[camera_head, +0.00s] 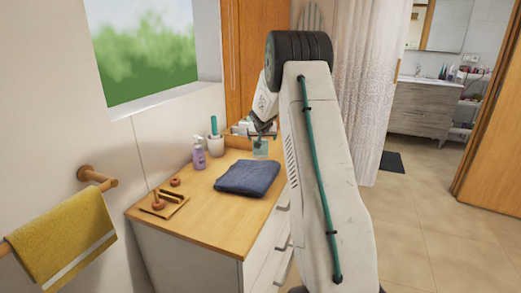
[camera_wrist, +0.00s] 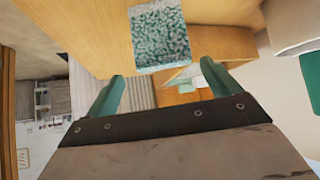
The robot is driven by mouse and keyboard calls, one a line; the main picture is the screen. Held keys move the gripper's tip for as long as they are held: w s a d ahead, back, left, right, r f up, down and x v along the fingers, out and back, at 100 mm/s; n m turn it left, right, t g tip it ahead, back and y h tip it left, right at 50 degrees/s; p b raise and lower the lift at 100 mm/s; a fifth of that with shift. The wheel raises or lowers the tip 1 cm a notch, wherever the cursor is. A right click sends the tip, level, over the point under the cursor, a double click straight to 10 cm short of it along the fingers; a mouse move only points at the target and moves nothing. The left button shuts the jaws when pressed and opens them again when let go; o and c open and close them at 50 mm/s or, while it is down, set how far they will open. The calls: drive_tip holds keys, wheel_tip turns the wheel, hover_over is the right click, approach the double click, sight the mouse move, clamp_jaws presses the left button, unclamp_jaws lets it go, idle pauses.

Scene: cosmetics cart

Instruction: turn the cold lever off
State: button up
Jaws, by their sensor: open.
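I cannot make out a cold lever in either view. My gripper (camera_head: 262,131) is over the back right of the wooden-topped cabinet in the head view, partly hidden behind my arm. In the wrist view its two green fingers (camera_wrist: 162,71) stand wide apart with nothing held between them. A speckled pale-green block-like thing (camera_wrist: 160,36) shows beyond the fingertips. I cannot tell its distance from them. A pale teal thing (camera_head: 260,148) shows just below my gripper in the head view.
The cabinet top (camera_head: 215,212) carries a folded blue towel (camera_head: 248,178), a purple pump bottle (camera_head: 198,155), a white cup (camera_head: 215,146) and a small tray (camera_head: 165,207). A yellow towel (camera_head: 62,240) hangs at left. A vanity (camera_head: 425,105) stands in the far room.

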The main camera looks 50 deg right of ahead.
sight(261, 148)
drive_tip(key=x, duration=0.5)
drive_tip(key=shift+w+f, duration=0.2)
drive_tip(key=shift+w, duration=0.2)
drive_tip(key=c, duration=1.1)
drive_tip(key=shift+c, duration=0.2)
drive_tip(key=shift+r, duration=0.15)
